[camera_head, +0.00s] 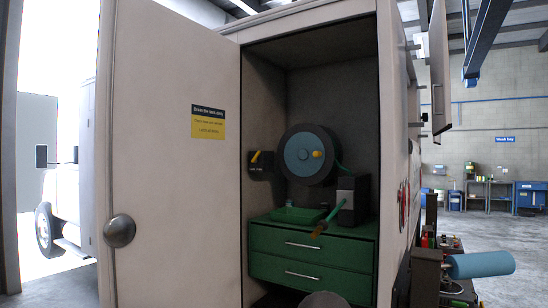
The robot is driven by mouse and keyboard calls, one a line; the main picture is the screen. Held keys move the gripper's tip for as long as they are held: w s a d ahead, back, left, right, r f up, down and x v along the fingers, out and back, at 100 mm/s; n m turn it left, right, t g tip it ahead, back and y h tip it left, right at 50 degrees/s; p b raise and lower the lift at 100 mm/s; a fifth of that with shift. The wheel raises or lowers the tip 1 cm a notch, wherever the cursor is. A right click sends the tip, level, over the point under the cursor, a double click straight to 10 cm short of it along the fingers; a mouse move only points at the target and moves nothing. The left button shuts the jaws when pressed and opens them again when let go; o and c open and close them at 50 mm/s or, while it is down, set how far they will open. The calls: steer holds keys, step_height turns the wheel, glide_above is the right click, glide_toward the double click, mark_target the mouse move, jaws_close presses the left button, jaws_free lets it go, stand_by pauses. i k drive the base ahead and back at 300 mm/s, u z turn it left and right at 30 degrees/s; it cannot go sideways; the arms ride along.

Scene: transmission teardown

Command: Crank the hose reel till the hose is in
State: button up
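The hose reel (300,170) is a dark round drum with a blue face, mounted inside the open cabinet. A yellow crank knob (317,154) sits right of the middle of its face. A thin green hose (341,166) runs from the reel's right side down toward a dark grey box (352,197). A green rod-like piece with an orange-brown end (319,229) slants down-left from in front of that box; I cannot tell whether it is the hose's end.
The cabinet door (165,100) stands open at the left, with a round knob (119,231). Below the reel are green drawers (300,243) with a green tray (298,215) on top. A yellow-handled wall unit (259,160) is left of the reel. A blue cylinder (481,264) juts out at the right.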

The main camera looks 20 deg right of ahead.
mark_target(307, 153)
steer(key=u, duration=0.6)
steer(key=i, duration=1.85)
steer(key=z, duration=0.7)
